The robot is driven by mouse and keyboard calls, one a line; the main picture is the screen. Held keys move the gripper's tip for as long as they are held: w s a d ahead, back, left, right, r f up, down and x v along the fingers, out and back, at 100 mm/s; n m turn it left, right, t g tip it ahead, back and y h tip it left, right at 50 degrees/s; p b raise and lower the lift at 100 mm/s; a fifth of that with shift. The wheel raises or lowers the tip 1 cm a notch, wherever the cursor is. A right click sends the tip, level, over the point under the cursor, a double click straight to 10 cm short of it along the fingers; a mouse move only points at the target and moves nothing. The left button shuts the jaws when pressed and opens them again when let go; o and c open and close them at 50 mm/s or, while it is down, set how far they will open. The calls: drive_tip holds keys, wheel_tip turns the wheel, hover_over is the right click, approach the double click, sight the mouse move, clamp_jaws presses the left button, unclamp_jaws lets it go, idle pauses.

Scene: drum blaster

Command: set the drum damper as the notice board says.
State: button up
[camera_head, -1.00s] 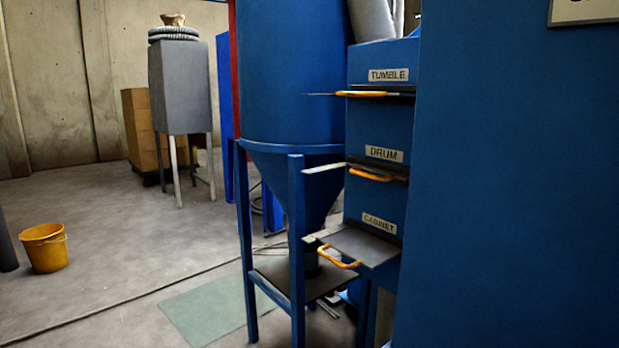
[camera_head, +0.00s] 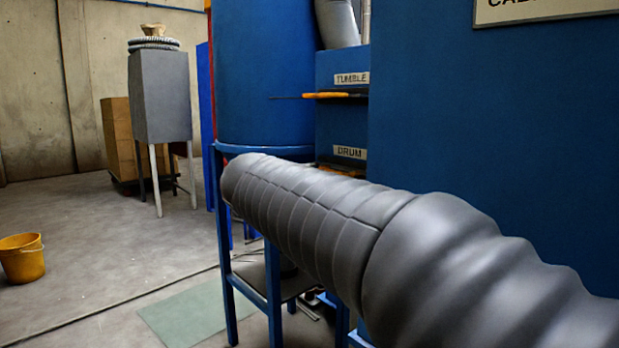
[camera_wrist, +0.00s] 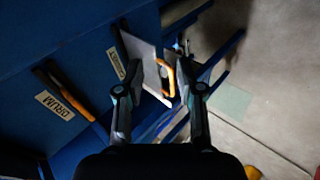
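In the head view the drum label (camera_head: 350,152) is visible, with the drum damper's slot mostly hidden behind my arm. The wrist view shows the drum label (camera_wrist: 54,105) and the drum damper's orange handle (camera_wrist: 70,93) left of my gripper. My gripper (camera_wrist: 158,84) is open and empty. The cabinet damper's pale plate (camera_wrist: 138,47) sticks out, and its orange handle (camera_wrist: 166,78) appears between the fingers; I cannot tell how far beyond the tips it lies. My gripper is out of the head view.
The tumble damper's orange handle (camera_head: 345,94) is above the drum slot. A sign (camera_head: 545,8), cut off by the frame, hangs on the blue wall at upper right. The blue hopper (camera_head: 265,75) stands beside the dampers. A yellow bucket (camera_head: 22,258) stands on open floor at left.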

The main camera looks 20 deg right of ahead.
drive_tip(key=w+r+h+b, duration=0.1)
drive_tip(key=w+r+h, duration=0.6)
drive_tip(key=w+r, duration=0.6)
drive_tip(key=x, duration=0.4)
drive_tip(key=w+f+x, duration=0.1)
drive_tip(key=x, duration=0.4)
drive_tip(key=w+a+x, duration=0.1)
drive_tip(key=x, duration=0.3)
drive_tip(key=shift+d+f+b, duration=0.2)
drive_tip(key=shift+f+b, duration=0.05)
drive_tip(key=shift+b, duration=0.05)
clamp_jaws()
